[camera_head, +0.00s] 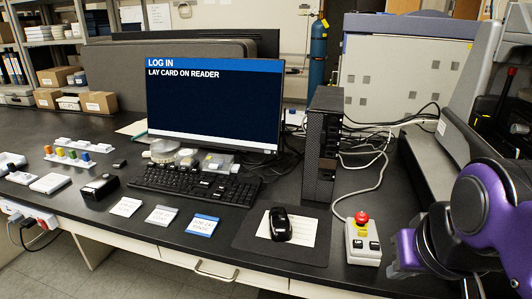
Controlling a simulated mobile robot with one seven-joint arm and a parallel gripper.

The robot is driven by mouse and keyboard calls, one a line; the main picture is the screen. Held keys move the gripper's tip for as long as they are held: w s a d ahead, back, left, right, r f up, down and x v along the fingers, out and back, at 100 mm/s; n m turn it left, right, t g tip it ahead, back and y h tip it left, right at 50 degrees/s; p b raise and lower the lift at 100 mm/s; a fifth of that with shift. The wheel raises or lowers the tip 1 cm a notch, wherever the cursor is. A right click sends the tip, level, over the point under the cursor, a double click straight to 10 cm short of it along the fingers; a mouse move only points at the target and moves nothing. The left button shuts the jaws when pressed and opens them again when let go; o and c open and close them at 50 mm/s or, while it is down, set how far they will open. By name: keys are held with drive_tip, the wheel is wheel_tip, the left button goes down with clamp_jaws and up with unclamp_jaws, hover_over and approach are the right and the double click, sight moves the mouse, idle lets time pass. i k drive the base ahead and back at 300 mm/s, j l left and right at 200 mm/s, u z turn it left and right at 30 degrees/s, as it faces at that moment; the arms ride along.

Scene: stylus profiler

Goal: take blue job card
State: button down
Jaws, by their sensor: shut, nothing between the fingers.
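The blue job card (202,225) lies flat on the black bench, in front of the keyboard. It is the rightmost of three cards in a row and has a white label with small print. A grey-edged card (161,215) lies to its left, and a white card (126,207) lies further left. The cards lie apart from each other. My purple and black arm shows at the right edge, well to the right of the cards. I cannot make out my gripper's fingers in this view.
The keyboard (193,185) lies behind the cards. A mouse (280,224) and paper rest on a dark mat (253,240) to their right. A control box (362,243) with a red button stands near my arm. The monitor (212,108) reads "LAY CARD ON READER".

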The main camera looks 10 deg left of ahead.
sight(203, 225)
drive_tip(key=k+j+u, duration=0.1)
drive_tip(key=j+u, duration=0.65)
drive_tip(key=j+z, duration=0.1)
drive_tip(key=z, duration=1.25)
drive_tip(key=j+z, duration=0.15)
drive_tip(key=j, duration=0.65)
